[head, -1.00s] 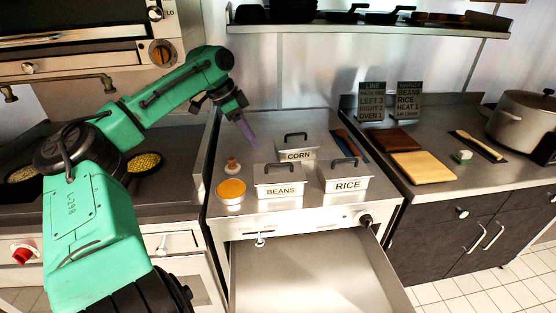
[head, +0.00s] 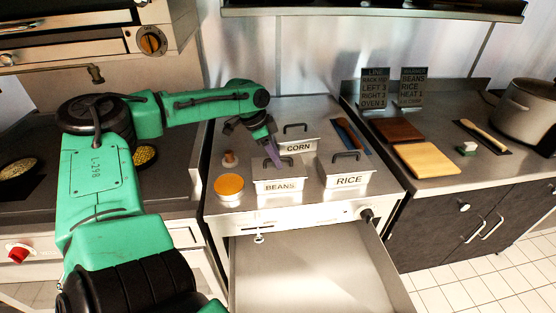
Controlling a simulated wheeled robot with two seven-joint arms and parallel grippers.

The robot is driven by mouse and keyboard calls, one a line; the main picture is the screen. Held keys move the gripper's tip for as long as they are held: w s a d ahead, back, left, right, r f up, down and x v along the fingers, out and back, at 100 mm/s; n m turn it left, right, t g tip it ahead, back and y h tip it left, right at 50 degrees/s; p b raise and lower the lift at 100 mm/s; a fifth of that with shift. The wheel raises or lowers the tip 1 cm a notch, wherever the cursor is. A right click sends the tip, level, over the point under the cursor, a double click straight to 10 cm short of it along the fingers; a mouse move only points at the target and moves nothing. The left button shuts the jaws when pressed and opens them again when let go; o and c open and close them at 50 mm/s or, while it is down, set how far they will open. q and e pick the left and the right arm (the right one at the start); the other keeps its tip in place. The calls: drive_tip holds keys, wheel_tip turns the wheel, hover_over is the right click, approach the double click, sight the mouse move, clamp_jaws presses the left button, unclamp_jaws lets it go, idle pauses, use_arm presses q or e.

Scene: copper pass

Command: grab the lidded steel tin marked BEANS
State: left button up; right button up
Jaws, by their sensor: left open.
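The steel tin marked BEANS (head: 280,186) stands upright with its lid on, at the front of the steel counter. My left gripper (head: 274,158) is open above the back of its lid, with its purple fingers pointing down. The tin marked RICE (head: 348,179) stands to the right, and the tin marked CORN (head: 298,147) stands behind; both have lids with dark handles. My right gripper is not in view.
A round tub with an orange top (head: 229,185) stands just left of the BEANS tin, with a small wooden-topped item (head: 230,158) behind it. An open drawer (head: 310,275) juts out below. Cutting boards (head: 426,160) and a pot (head: 526,112) are on the right counter.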

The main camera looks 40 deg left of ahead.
use_arm(q)
drive_tip(key=shift+w+f, duration=0.1)
clamp_jaws()
idle(1.3)
